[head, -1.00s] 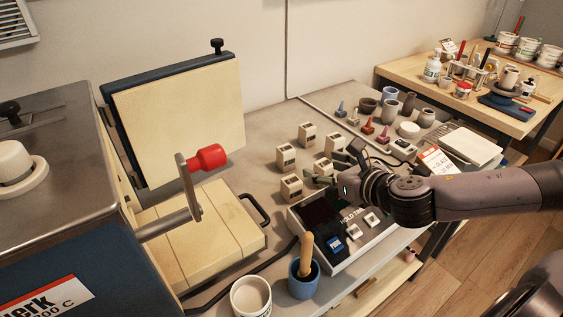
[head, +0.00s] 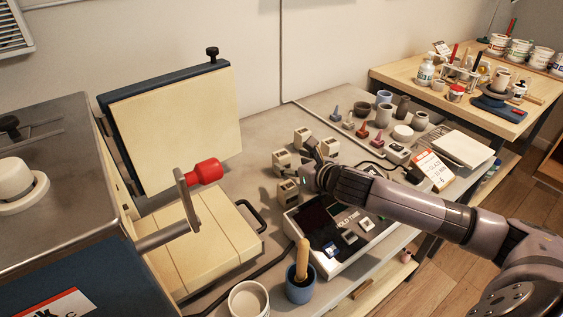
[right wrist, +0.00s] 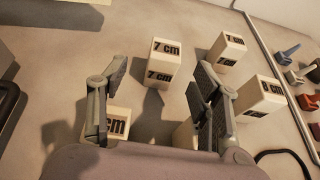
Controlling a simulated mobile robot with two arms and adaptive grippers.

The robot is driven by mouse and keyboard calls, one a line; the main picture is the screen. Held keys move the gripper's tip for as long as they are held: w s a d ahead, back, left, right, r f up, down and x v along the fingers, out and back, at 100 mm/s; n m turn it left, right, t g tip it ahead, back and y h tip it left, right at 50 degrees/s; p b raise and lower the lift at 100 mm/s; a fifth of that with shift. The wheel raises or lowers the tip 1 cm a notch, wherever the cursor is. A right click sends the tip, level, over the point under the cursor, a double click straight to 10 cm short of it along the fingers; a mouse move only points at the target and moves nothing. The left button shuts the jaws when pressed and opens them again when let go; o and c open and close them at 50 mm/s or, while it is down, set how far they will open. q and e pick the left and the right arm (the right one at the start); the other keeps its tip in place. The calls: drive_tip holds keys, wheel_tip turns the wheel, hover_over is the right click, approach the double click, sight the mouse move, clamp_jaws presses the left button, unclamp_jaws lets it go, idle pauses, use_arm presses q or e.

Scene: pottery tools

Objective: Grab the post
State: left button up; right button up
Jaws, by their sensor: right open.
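Several small cream posts with black size labels stand on the grey table. In the right wrist view, one "7 cm" post (right wrist: 163,63) stands upright ahead, between the lines of my two fingers. A second "7 cm" post (right wrist: 227,51) and another post (right wrist: 260,94) are to the right, and one marked "cm" (right wrist: 117,122) is close by my left finger. In the head view, posts show at the back (head: 302,137), at the left (head: 281,162) and nearer (head: 288,190). My right gripper (head: 308,161) is open and empty among them. My left gripper is out of view.
A control box (head: 334,226) stands in front of the posts. A kiln with a raised lid (head: 175,125) and red-knobbed handle (head: 205,172) is at left. A blue cup (head: 300,286) and white pot (head: 248,300) stand in front. Small tools and pots are to the right.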

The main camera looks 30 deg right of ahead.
sight(284, 156)
drive_tip(key=x, duration=0.5)
drive_tip(key=shift+w+d+p, duration=0.3)
drive_tip(key=shift+w+p, duration=0.1)
drive_tip(key=shift+r, duration=0.1)
drive_tip(key=shift+c, duration=0.5)
drive_tip(key=c, duration=1.2)
drive_tip(key=shift+c, duration=0.4)
drive_tip(key=shift+r, duration=0.15)
